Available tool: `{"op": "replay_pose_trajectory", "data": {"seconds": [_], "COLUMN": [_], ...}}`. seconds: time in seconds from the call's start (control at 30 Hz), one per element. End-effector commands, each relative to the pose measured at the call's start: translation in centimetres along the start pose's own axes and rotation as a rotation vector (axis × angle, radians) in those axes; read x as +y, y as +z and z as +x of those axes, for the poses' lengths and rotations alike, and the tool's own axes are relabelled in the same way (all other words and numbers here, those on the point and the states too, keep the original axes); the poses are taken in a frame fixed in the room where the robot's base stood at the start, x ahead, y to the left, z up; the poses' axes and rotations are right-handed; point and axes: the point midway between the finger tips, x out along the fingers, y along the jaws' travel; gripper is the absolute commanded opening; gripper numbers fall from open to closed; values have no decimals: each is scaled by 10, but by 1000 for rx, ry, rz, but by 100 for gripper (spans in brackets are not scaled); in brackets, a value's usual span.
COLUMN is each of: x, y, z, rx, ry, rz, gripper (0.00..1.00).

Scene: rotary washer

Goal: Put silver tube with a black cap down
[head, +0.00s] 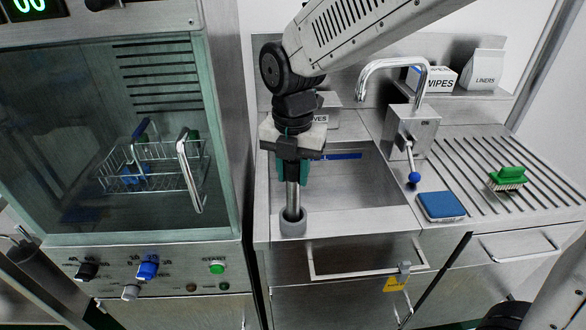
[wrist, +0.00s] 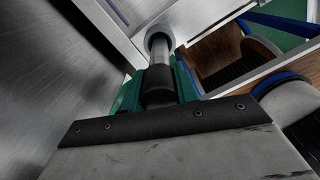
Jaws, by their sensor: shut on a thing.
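The silver tube (head: 292,196) stands about upright below my gripper (head: 293,172), near the front left edge of the sink. My gripper is shut on its upper part, with green fingers at its sides. The tube's lower end meets a round grey holder (head: 292,222) on the sink's front rim; I cannot tell how deep it sits. In the wrist view, the black cap (wrist: 157,84) is between the fingers, and the tube runs away to the round holder (wrist: 151,38).
The sink basin (head: 365,185) lies right of the tube, with a faucet (head: 408,130) beyond. The washer (head: 225,150) with a glass front stands close on the left. A blue sponge (head: 440,205) and a green brush (head: 507,178) lie on the ribbed drainboard (head: 470,160).

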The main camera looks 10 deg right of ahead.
Motion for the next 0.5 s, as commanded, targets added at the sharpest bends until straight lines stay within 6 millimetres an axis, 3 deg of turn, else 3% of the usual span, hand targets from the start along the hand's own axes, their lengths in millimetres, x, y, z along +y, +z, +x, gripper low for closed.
{"op": "replay_pose_trajectory", "data": {"seconds": [0.03,0.1,0.5], "x": [0,0,1], "y": [0,0,1], "z": [1,1,-8], "rx": [0,0,-2], "ry": [-1,0,3], "rz": [0,0,0], "gripper": [33,52,52]}}
